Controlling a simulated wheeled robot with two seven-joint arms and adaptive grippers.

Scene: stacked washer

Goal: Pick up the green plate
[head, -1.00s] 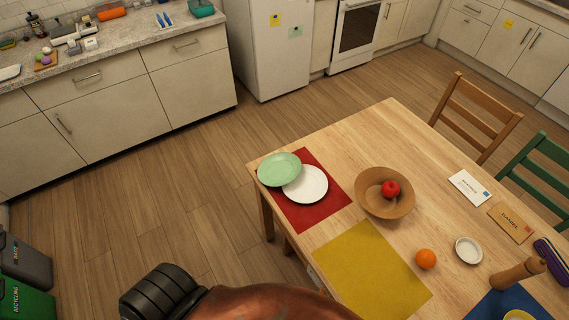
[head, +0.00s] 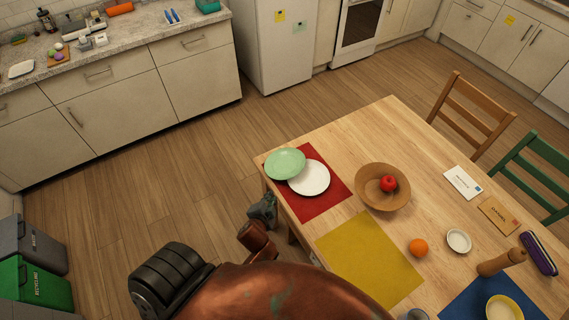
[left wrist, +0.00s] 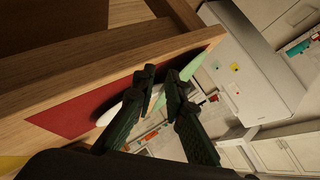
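The green plate (head: 285,163) lies at the table's far left corner, over the corner of a red mat (head: 325,206). It overlaps the edge of a white plate (head: 309,178) and sticks out near the table edge. My left gripper (head: 264,208) is beside the table's left edge, apart from the green plate in the head view. In the left wrist view its two fingers (left wrist: 160,74) are apart with nothing between them. The green plate (left wrist: 229,88) shows there nearly edge-on, partly behind a finger. My right gripper is not in view.
The wooden table (head: 385,130) also holds a bowl (head: 368,198) with a red apple, a yellow mat (head: 368,262), an orange (head: 418,248) and envelopes. Chairs stand at its right. The floor left of the table is clear. Bins (head: 38,285) stand at far left.

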